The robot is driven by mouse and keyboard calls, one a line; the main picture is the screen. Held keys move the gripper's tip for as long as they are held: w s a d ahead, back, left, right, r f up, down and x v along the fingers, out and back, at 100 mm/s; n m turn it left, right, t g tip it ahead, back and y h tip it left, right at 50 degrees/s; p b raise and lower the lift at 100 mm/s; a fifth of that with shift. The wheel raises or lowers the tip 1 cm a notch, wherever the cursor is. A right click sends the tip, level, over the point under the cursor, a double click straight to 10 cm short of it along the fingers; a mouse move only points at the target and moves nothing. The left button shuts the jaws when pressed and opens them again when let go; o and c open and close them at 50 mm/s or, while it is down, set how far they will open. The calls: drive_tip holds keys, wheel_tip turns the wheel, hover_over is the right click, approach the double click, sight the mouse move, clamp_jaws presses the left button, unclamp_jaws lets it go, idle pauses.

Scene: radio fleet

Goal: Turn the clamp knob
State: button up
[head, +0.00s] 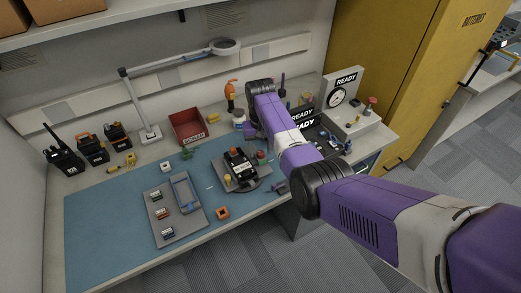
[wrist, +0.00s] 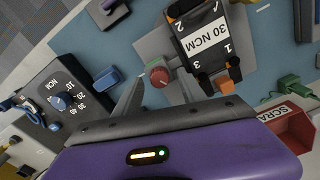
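A red knob (wrist: 160,77), which I take to be the clamp knob, sits at the side of the grey fixture that holds a black radio (wrist: 203,38) labelled "30 NCM". In the head view the red knob (head: 261,155) is beside the fixture (head: 238,183), to the right of the radio (head: 240,163). My gripper (wrist: 158,88) is open in the wrist view, with one grey finger on each side of the knob's near side. I cannot tell whether either finger touches it. In the head view my fingers are hard to make out behind the arm.
A dial box (wrist: 52,100) marked NCM with a blue knob stands left in the wrist view. A red scrap bin (head: 188,127) stands behind the blue mat (head: 110,205). A grey tray (head: 188,222) lies left of the fixture. A yellow cabinet (head: 395,70) is at right.

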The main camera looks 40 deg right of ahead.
sight(261, 152)
drive_tip(key=shift+r+b, duration=0.65)
drive_tip(key=shift+r, duration=3.2)
